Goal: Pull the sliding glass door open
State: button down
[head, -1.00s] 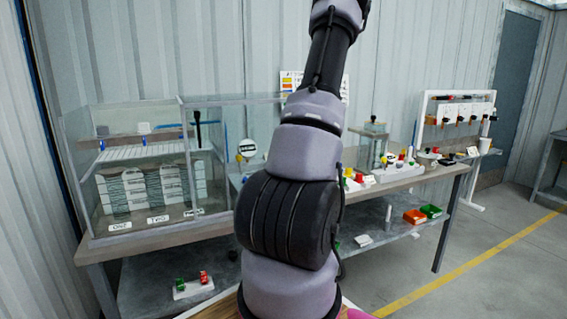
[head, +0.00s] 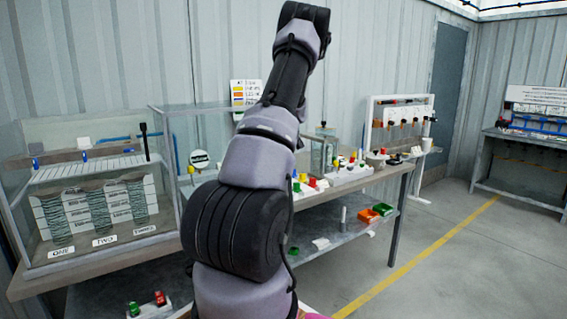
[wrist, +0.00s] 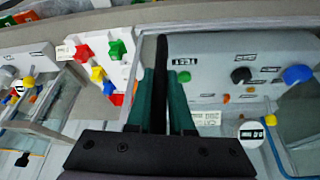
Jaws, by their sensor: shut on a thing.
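In the wrist view, my gripper (wrist: 164,85) has its two dark green fingers shut on a black upright bar (wrist: 161,65), which looks like a door handle. A pale frame edge (wrist: 228,24) runs beside and across from the bar, in front of a grey panel with knobs; the glass itself is hard to make out. In the head view, a large glass case (head: 90,125) stands on the left of the bench, with a glass enclosure to its right. My arm covers part of the bench there, and my gripper and the held bar cannot be made out.
Another bench (head: 520,165) stands far right. The floor between is clear.

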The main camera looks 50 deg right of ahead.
jog(key=c, duration=0.8)
grip_release()
jog(key=v, duration=1)
jog(key=shift+s+r, duration=0.15)
jog(key=shift+r, duration=0.25)
